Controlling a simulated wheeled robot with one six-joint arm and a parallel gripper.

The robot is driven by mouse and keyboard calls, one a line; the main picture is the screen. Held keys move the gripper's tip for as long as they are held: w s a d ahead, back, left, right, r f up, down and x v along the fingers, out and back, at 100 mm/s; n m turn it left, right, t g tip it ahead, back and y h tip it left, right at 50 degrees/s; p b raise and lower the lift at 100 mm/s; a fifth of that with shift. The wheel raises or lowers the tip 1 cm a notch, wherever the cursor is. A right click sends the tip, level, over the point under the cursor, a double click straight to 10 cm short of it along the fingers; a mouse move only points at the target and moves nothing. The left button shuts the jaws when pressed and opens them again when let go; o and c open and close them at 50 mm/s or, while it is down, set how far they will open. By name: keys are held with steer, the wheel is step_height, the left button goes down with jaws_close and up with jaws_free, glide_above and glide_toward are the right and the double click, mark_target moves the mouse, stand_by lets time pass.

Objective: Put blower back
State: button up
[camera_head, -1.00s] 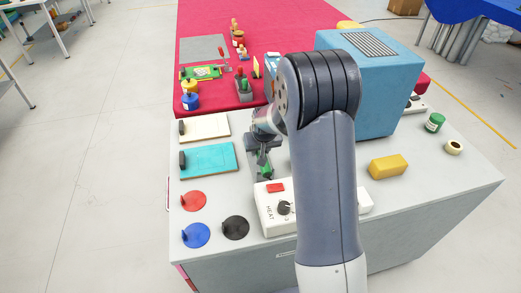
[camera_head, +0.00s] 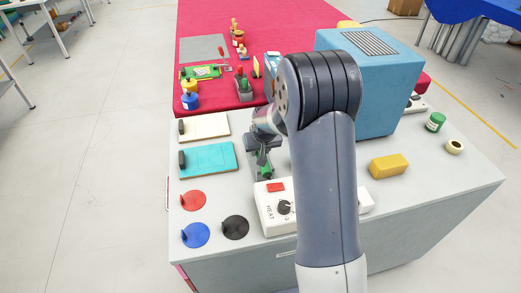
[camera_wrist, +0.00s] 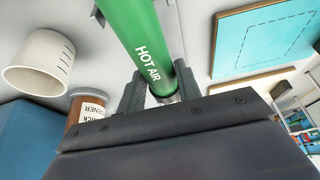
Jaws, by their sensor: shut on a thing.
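The blower is a green tube marked HOT AIR (camera_wrist: 148,45) in the wrist view, where it runs up past the top edge. My gripper (camera_wrist: 160,90) is shut on it, one dark finger on each side. In the head view my gripper (camera_head: 261,160) is above the grey table, just behind a white HEAT box (camera_head: 268,211) with a red button and a black knob. Only a small green part of the blower (camera_head: 265,172) shows there. My arm hides part of the box, and I cannot tell whether the blower touches anything.
A big blue vented box (camera_head: 385,95) stands behind right of my arm. A yellow block (camera_head: 388,166) lies to the right. Cyan (camera_head: 208,161) and cream (camera_head: 206,127) boards lie left. A white cup (camera_wrist: 35,75) and a labelled brown jar (camera_wrist: 88,108) show in the wrist view.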

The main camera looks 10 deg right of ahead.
stand_by(0.4)
steer(key=o, duration=1.5)
steer(key=shift+o, duration=0.2)
steer(key=shift+r+p, duration=1.75)
steer(key=shift+r, duration=1.25)
steer(key=shift+f, duration=0.1)
steer(key=shift+f+b, duration=1.85)
steer(key=shift+f, duration=1.15)
